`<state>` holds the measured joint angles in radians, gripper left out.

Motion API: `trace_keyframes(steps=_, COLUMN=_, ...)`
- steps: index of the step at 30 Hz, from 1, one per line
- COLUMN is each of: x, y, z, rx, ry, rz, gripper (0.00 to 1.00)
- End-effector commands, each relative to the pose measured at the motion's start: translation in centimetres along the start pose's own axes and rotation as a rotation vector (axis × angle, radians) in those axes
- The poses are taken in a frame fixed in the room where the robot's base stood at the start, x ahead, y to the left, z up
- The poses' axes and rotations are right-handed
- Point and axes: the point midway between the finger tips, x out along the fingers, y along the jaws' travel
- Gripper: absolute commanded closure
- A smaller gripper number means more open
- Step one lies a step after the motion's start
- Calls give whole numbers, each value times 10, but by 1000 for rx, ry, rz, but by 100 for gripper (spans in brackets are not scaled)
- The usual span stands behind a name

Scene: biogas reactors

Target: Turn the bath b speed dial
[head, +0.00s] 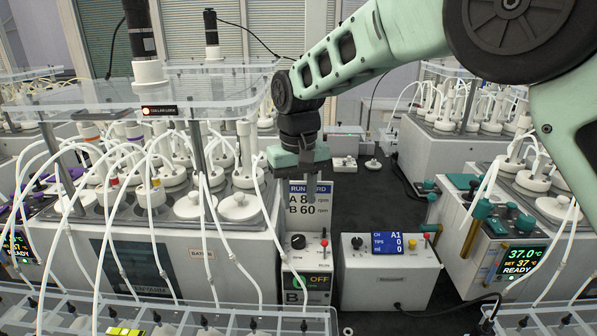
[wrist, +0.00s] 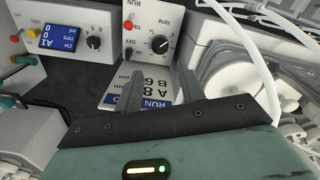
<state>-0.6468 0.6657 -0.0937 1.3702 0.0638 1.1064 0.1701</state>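The bath B control box (head: 306,265) stands at the front of the bench with a black speed dial (head: 298,241) on its upper panel. A red-tipped switch (head: 323,242) sits to the dial's right, and the display below reads OFF above a large B. My gripper (head: 306,183) hangs above and behind the box, in front of the run card. In the wrist view the dial (wrist: 160,44) shows upside down with a white pointer and RPM marks. My gripper (wrist: 158,78) is open and empty there, its two fingers apart, short of the dial and not touching it.
The run card (head: 310,207) stands behind the box; its B line reads 60, its A number is partly hidden. A pump box (head: 387,268) with a blue display stands close on the right. White tubes (head: 205,230) arch on the left beside the reactor bath (head: 165,262).

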Motion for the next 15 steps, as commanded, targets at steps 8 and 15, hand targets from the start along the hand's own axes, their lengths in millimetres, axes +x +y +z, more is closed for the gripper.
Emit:
trace_keyframes(steps=8, x=-53, y=0, z=-1, rx=0, ry=3, rz=-1, gripper=61)
trace_keyframes(steps=15, x=-70, y=0, z=0, rx=1, ry=0, rz=0, gripper=61)
